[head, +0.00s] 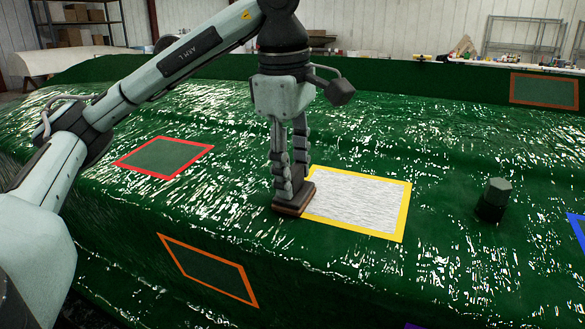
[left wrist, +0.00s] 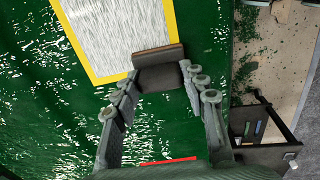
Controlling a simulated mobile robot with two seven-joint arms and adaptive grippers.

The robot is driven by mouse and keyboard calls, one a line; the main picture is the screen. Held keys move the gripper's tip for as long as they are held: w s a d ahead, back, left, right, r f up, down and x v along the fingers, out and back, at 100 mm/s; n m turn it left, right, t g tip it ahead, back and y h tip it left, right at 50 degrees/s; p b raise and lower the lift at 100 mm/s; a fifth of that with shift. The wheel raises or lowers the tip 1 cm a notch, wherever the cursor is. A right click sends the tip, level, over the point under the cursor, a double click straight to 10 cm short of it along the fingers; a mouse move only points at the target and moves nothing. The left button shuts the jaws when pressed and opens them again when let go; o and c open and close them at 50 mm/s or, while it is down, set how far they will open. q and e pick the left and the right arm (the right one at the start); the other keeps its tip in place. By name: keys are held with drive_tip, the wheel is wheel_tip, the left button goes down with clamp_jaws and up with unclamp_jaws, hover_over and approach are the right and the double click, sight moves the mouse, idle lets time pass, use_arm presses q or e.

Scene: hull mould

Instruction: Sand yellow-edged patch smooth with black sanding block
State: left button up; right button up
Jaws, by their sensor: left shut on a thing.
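The yellow-edged patch (head: 362,203) is a pale, streaky grey-white rectangle on the glossy green mould, framed by a yellow border. It also shows at the top of the left wrist view (left wrist: 120,35). My left gripper (head: 291,178) points down at the patch's left end and is shut on the black sanding block (head: 292,205). The block has a brown lower layer and sits over the left yellow edge, hiding part of it. In the left wrist view the block (left wrist: 160,72) lies between the fingertips, overlapping the patch's corner. I cannot tell whether it touches the surface. My right gripper is not in view.
A red-edged patch (head: 165,157) and an orange-edged patch (head: 208,268) lie to the left and front. A dark hexagonal-topped object (head: 494,199) stands on the mould to the right. A blue edge (head: 577,230) shows at far right. Shelves stand behind.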

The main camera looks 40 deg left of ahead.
use_arm(q)
drive_tip(key=shift+d, duration=0.1)
drive_tip(key=shift+w+d+p, duration=0.35)
drive_tip(key=shift+d, duration=1.05)
drive_tip(key=shift+w+d+p, duration=0.35)
drive_tip(key=shift+d, duration=1.05)
drive_tip(key=shift+w+d+p, duration=0.35)
drive_tip(key=shift+d, duration=1.05)
drive_tip(key=shift+w+d+p, duration=0.1)
drive_tip(key=shift+w+d, duration=0.2)
drive_tip(key=shift+d, duration=0.9)
drive_tip(key=shift+w+d+p, duration=0.15)
drive_tip(key=shift+w+d, duration=0.1)
drive_tip(key=shift+d, duration=0.9)
drive_tip(key=shift+w+d+p, duration=0.1)
drive_tip(key=shift+w+d, duration=0.2)
drive_tip(key=shift+d, duration=0.9)
drive_tip(key=shift+w+a+r, duration=0.1)
drive_tip(key=shift+w+a, duration=0.05)
drive_tip(key=shift+w, duration=0.5)
drive_tip(key=shift+w+a+r, duration=0.1)
drive_tip(key=shift+w+a, duration=0.1)
drive_tip(key=shift+w, duration=0.45)
drive_tip(key=shift+w+a+r, duration=0.1)
drive_tip(key=shift+w+a, duration=0.05)
drive_tip(key=shift+w, duration=0.5)
drive_tip(key=shift+f, duration=0.1)
drive_tip(key=shift+a, duration=0.1)
